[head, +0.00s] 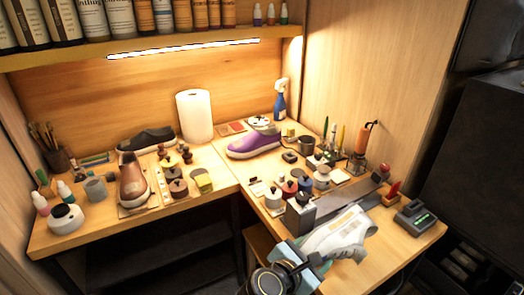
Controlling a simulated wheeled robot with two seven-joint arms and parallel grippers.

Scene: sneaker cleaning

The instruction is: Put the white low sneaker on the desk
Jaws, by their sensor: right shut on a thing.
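The white low sneaker (343,232) shows at the front right part of the desk (393,243), with its toe pointing up and to the right and a yellowish patch on its upper. My right gripper (314,262) is shut on the sneaker at its near left end. Whether the sneaker's sole touches the desk or hangs just above it, I cannot tell. The arm hides part of the near desk edge. My left gripper is not in view.
A purple sneaker (254,145), a brown shoe (132,184) and a dark shoe (147,139) stand farther back. Small jars crowd the middle.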

